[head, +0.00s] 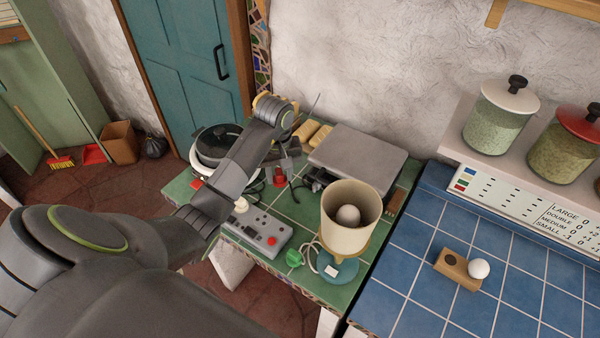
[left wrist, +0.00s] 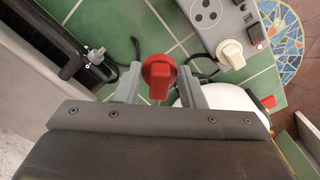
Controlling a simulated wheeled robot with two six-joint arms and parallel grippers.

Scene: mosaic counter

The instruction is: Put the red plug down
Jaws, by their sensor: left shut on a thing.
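The red plug (left wrist: 160,77) is between the fingers of my left gripper (left wrist: 160,92) in the left wrist view, with green tile behind it. My left gripper is shut on it. In the head view my left gripper (head: 281,168) is over the green tiled counter (head: 310,220), and the red plug (head: 279,180) shows small at its fingertips. I cannot tell whether the plug touches the tiles. My right gripper is not in view.
A grey socket strip (head: 256,231) with a white plug (head: 241,205) lies near the front edge, a green plug (head: 294,258) beside it. A cream cup-shaped appliance (head: 345,233), a flat grey appliance (head: 357,160) and a dark-lidded cooker (head: 215,147) stand around.

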